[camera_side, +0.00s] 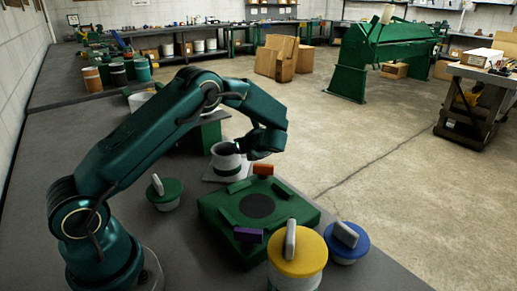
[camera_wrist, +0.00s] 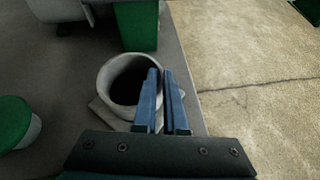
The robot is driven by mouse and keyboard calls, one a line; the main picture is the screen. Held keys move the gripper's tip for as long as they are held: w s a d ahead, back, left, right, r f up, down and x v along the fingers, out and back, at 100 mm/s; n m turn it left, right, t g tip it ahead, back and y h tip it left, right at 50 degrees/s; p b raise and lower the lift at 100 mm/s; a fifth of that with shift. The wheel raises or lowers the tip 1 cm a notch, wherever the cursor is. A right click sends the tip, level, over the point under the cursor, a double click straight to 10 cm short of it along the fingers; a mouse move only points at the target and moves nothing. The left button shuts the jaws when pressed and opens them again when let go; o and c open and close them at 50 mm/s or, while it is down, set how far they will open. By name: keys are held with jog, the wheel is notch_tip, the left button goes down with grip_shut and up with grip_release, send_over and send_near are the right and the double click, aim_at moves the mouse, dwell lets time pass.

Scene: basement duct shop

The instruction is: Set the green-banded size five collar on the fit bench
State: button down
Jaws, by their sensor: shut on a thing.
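In the wrist view the collar (camera_wrist: 110,78) shows a dark, empty inside. My gripper (camera_side: 247,151) is at its right side, and in the wrist view its blue fingers (camera_wrist: 159,75) are shut on the collar's right wall. A pale square plate (camera_side: 212,176) lies beneath the collar; I cannot tell whether they touch. A green fixture (camera_side: 215,213) with a dark round centre stands nearer the camera.
Lidded pots stand around the fixture: green (camera_side: 166,191), yellow (camera_side: 297,255) and blue (camera_side: 347,243). An orange block (camera_side: 263,170) and a purple block (camera_side: 248,235) sit at the fixture's edges. A green block (camera_wrist: 136,25) stands behind the collar. The bench edge is close on the right.

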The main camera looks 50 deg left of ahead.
jog(key=c, duration=1)
grip_release()
jog(key=v, duration=1.2)
jog(key=shift+s+d+r+n+t+h, duration=0.65)
jog(key=shift+s+d+n+h, duration=1.4)
jog(key=shift+s+n, duration=1.3)
jog(key=shift+s+d+r+n+t+h, duration=0.65)
jog(key=shift+s+d+n+h, duration=1.45)
jog(key=shift+s+n, duration=1.25)
jog(key=shift+s+d+r+n+t+h, duration=0.5)
jog(key=shift+s+d+r+n+h, duration=0.35)
jog(key=shift+s+d+n+h, duration=1.85)
jog(key=shift+s+a+n+y, duration=0.4)
jog(key=shift+s+n+y, duration=0.1)
jog(key=shift+n+y, duration=0.4)
